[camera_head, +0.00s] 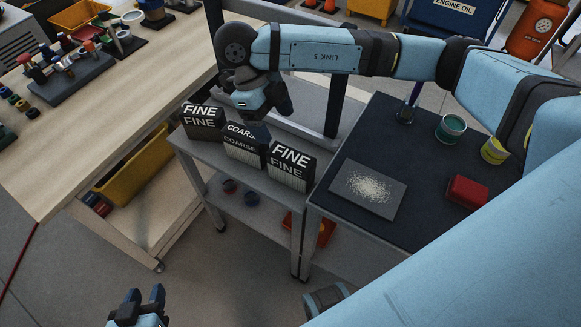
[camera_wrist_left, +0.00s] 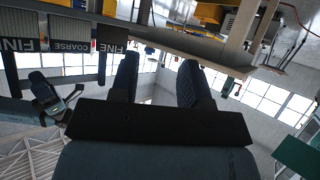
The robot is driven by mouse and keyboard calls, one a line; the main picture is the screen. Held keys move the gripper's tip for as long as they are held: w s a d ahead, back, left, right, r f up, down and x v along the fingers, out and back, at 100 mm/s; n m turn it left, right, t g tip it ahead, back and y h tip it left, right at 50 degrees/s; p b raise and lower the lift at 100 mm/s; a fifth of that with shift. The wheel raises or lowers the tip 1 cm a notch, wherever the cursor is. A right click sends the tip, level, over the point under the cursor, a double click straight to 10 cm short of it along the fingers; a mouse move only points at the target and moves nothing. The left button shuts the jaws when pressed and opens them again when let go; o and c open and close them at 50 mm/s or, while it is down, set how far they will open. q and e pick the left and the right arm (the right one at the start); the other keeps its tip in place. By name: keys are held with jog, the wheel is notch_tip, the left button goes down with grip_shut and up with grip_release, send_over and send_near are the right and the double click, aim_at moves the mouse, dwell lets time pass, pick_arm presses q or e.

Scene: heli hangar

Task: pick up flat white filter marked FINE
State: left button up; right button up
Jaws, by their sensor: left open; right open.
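Three box-shaped filters stand in a row on a grey side table. A dark FINE filter (camera_head: 203,121) is at the left, a COARSE filter (camera_head: 243,153) in the middle, and another FINE filter (camera_head: 290,169) at the right, with pale pleats low on its front. My right gripper (camera_head: 262,118) is open just above and behind the COARSE filter; its fingertips are partly hidden. My left gripper (camera_head: 145,296) is open and empty, low at the left, well away from the filters. The left wrist view shows the filters upside down, with COARSE (camera_wrist_left: 70,46) between the two FINE ones.
A dark-topped table (camera_head: 375,135) at the right holds a grey plate (camera_head: 347,198) with pale grains, a red block (camera_head: 467,192) and cans. A wooden workbench (camera_head: 120,120) stands left. A yellow bin (camera_head: 135,170) sits below it. Floor near my left gripper is clear.

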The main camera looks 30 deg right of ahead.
aim_at(290, 155)
jog(key=x, duration=0.7)
jog(key=shift+s+f+b, duration=0.1)
jog(key=shift+f+b, duration=0.15)
jog(key=shift+b, duration=0.15)
jog(key=shift+b+x, duration=0.5)
jog(key=shift+x, duration=2)
jog(key=shift+f, duration=0.2)
jog(key=c, duration=1.1)
